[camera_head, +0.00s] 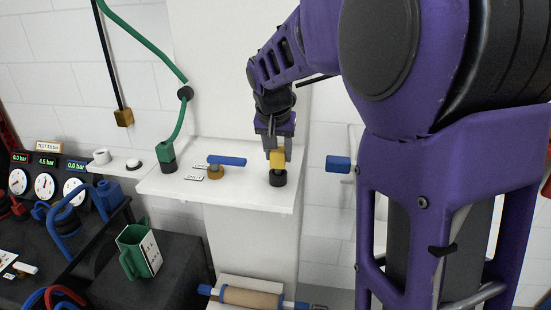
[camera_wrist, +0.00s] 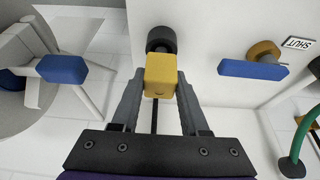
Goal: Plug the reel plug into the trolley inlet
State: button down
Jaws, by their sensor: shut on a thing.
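My gripper (camera_head: 274,152) points down over the white shelf and is shut on a yellow block (camera_head: 277,158), which I take to be the reel plug. In the wrist view the yellow block (camera_wrist: 160,76) sits between both fingers (camera_wrist: 158,98). A black round piece (camera_head: 278,178) is directly below the block on the shelf; it also shows in the wrist view (camera_wrist: 161,40). The block and black piece look in line and close together. I cannot tell whether they are joined, or whether the black piece is the trolley inlet. A thin dark line runs back from the block between the fingers.
A blue-handled valve (camera_head: 227,161) is left of my gripper on the white shelf (camera_head: 245,196). A green hose (camera_head: 182,120) ends in a fitting at the shelf's left. Another blue handle (camera_head: 338,164) is to the right. A yellow piece (camera_head: 124,117) hangs on a black line.

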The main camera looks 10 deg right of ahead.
jog(key=shift+f, duration=0.8)
jog(key=shift+c, duration=2.1)
grip_release()
jog(key=shift+f, duration=0.15)
